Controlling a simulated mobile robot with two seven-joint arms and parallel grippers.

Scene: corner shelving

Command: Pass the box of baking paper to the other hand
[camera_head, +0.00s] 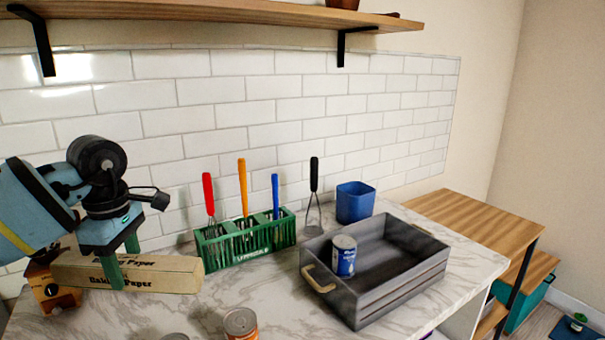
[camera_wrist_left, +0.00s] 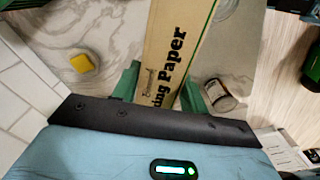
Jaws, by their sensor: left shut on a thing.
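The box of baking paper (camera_head: 165,275) is a long tan carton with dark lettering, at the lower left of the head view. My left gripper (camera_head: 120,262) comes down from above with its green fingers shut on the box, one on each long side. The left wrist view shows the box (camera_wrist_left: 178,55) running between the two green fingers. The head view does not make clear whether the box rests on the counter or is held just above it. My right gripper is in neither view.
A green holder (camera_head: 245,242) with several utensils stands behind the box. A grey crate (camera_head: 375,300) holding a blue can (camera_head: 343,256) and a blue cup (camera_head: 355,202) are farther right. A can (camera_head: 240,325) stands at the front edge. An orange-brown box (camera_head: 50,290) is at left.

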